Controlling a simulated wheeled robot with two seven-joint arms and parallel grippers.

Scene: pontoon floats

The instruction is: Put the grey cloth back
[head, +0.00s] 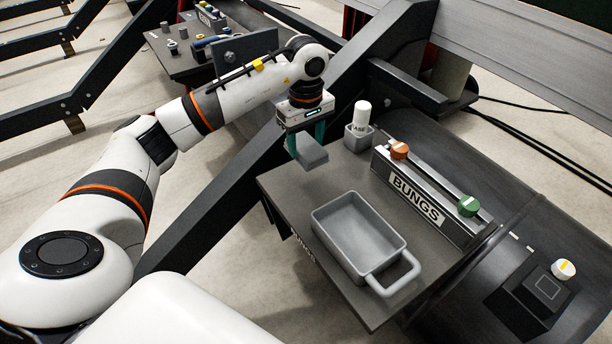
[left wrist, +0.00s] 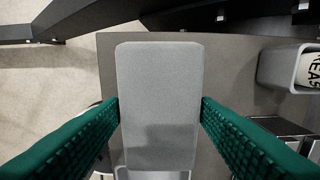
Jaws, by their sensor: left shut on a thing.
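The grey cloth (head: 313,156) is a folded flat block held under my left gripper (head: 306,142), above the far left part of the dark table (head: 290,197). In the left wrist view the cloth (left wrist: 159,100) lies between the two green fingers of my left gripper (left wrist: 160,112), which is shut on it. The table top shows behind it. Whether the cloth touches the table is hard to tell; it looks raised. My right gripper is not in view.
A grey handled tray (head: 345,245) stands empty on the table. A grey holder (head: 358,139) with a white tube (head: 362,114) stands at the back. A BUNGS rack (head: 424,195) holds an orange bung (head: 400,149) and a green bung (head: 468,205). Dark beams run beside the table.

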